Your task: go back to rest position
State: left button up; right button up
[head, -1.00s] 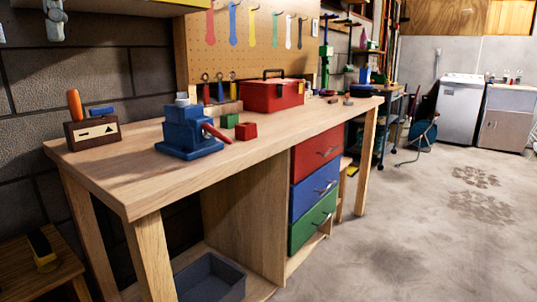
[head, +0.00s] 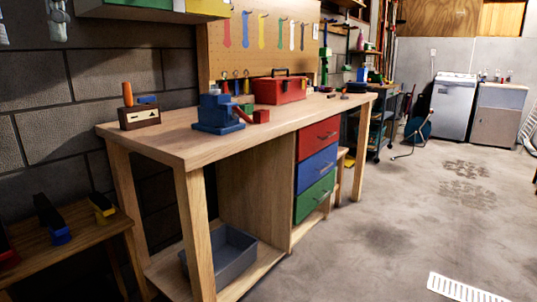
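Neither of my grippers shows in the head view, so their state is hidden. The wooden workbench (head: 165,151) stands ahead and a little left. On it are a blue vise (head: 217,114), a red block (head: 261,116), a red toolbox (head: 281,90) and a small dark wooden holder (head: 139,117) with an orange-handled tool (head: 128,94). The bench has a red drawer (head: 319,137), a blue drawer (head: 317,168) and a green drawer (head: 315,196), all looking closed.
A low wooden table (head: 85,227) with several dark tools stands at the lower left. A grey bin (head: 229,256) sits on the bench's lower shelf. A white floor grate (head: 466,289) lies at lower right. The concrete floor (head: 400,220) is mostly clear. A white washer (head: 453,105) stands far back.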

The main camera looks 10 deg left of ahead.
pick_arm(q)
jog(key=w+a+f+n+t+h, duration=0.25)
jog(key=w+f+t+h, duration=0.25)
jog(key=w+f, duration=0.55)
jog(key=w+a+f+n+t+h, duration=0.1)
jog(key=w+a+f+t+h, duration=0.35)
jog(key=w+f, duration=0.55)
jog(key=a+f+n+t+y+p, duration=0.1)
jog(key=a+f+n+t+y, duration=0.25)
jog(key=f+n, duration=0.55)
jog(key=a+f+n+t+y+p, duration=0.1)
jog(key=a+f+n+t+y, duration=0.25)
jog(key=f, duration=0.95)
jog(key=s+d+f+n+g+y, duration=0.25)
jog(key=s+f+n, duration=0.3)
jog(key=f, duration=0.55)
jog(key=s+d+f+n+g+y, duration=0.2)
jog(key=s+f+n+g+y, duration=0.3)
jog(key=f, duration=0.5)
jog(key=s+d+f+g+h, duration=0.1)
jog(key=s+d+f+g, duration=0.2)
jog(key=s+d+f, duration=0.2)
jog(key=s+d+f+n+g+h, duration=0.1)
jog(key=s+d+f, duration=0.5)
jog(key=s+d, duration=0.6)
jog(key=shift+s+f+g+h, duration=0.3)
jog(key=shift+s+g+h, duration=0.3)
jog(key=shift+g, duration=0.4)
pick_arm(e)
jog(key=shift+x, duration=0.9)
